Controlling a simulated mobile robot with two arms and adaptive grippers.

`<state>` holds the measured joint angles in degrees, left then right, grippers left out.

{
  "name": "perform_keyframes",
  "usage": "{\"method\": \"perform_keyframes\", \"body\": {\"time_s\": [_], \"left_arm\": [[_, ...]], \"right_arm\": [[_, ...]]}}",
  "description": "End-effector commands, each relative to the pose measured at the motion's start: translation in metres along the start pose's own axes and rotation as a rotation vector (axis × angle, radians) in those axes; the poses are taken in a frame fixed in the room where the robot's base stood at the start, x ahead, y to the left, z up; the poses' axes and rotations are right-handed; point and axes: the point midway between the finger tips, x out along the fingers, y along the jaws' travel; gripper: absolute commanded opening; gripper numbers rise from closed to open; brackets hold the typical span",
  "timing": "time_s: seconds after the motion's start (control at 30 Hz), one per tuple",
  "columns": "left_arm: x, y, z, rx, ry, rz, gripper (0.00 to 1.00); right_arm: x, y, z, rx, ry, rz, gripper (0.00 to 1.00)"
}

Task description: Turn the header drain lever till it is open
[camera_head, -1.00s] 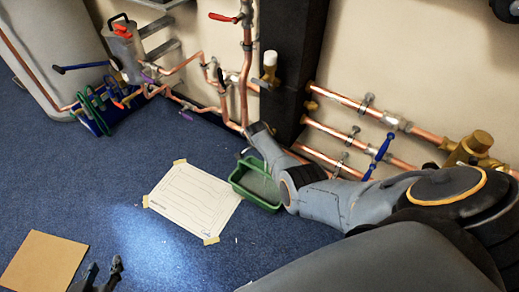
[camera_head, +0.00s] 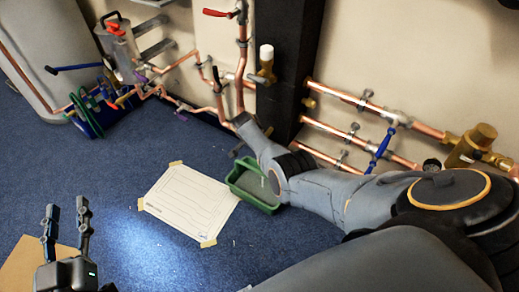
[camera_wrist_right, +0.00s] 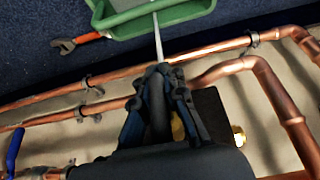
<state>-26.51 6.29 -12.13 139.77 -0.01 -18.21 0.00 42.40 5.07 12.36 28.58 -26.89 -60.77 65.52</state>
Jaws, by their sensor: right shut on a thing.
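My right gripper (camera_wrist_right: 158,75) is shut in the right wrist view, in front of the copper pipes. Its fingers cover what they hold, so the header drain lever is hidden and its angle cannot be told. A brass part (camera_wrist_right: 178,126) shows just behind the fingers. My left gripper (camera_head: 67,208) is open and empty at lower left.
A taped white sheet (camera_head: 187,203) lies on the blue carpet left of the tray. A brown board (camera_head: 22,262) lies at lower left. A blue lever (camera_head: 380,147) and a red lever (camera_head: 220,13) are on other pipes. An orange-handled tool (camera_wrist_right: 78,41) lies near the tray.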

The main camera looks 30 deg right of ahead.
Motion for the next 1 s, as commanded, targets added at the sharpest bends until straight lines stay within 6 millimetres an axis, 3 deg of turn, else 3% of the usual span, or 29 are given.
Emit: {"method": "perform_keyframes", "body": {"time_s": [0.17,0.2,0.3,0.33,0.73,1.0], "left_arm": [[0.0,0.0,0.0,0.0,-0.001,0.0,0.38],[0.0,0.0,0.0,0.0,-0.001,0.0,0.38],[0.0,0.0,0.0,0.0,-0.001,0.0,0.38],[0.0,0.0,0.0,0.0,-0.001,0.0,0.38],[0.0,0.0,0.001,0.0,-0.003,0.0,0.38],[0.0,0.0,0.001,0.0,-0.002,0.0,0.38]], "right_arm": [[0.0,0.001,-0.003,-0.002,0.005,0.001,0.0],[0.0,0.001,-0.003,-0.002,0.005,0.001,0.13],[0.0,0.001,-0.002,-0.001,0.004,0.001,0.33],[0.0,0.001,-0.002,-0.001,0.004,0.001,0.35],[-0.003,0.0,0.0,0.0,0.001,0.0,0.35],[-0.027,-0.001,0.0,0.0,0.002,-0.003,0.35]]}}
